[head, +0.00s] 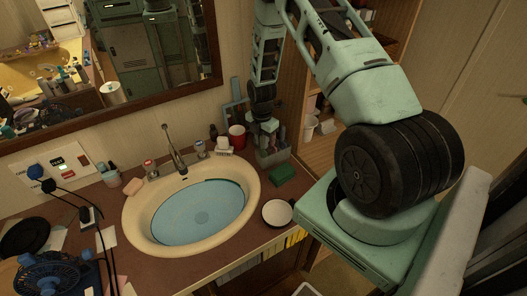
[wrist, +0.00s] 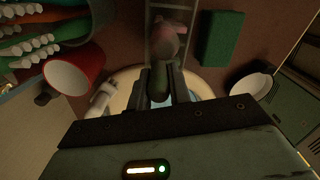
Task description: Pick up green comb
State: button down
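I cannot clearly make out a green comb. My gripper (head: 268,127) points down over the back right of the counter, right of the red cup (head: 237,136). In the wrist view my gripper (wrist: 161,75) has its fingers apart, with a dark shape between them; I cannot tell whether they touch it. A blurred pinkish item (wrist: 168,38) lies just beyond the fingertips, within a grey clear-sided holder (wrist: 152,22). That grey holder (head: 274,158) stands below my gripper in the head view. Several green and orange toothbrush-like items (wrist: 28,46) show at the wrist view's left.
A dark green block (head: 282,174) lies right of the basin (head: 136,222). A small white bowl (head: 277,213) sits near the counter's front edge. A soap bar (head: 133,187), bottles and a faucet (head: 174,150) stand around the basin. A mirror (head: 140,55) hangs behind.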

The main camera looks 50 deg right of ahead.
jog(key=shift+r, duration=0.1)
notch_tip(320, 180, up, 9)
jog(key=b, duration=0.3)
jog(key=shift+r+b, duration=0.15)
jog(key=shift+b, duration=0.15)
jog(key=shift+r, duration=0.3)
jog(key=shift+s, duration=0.1)
dwell(0.7)
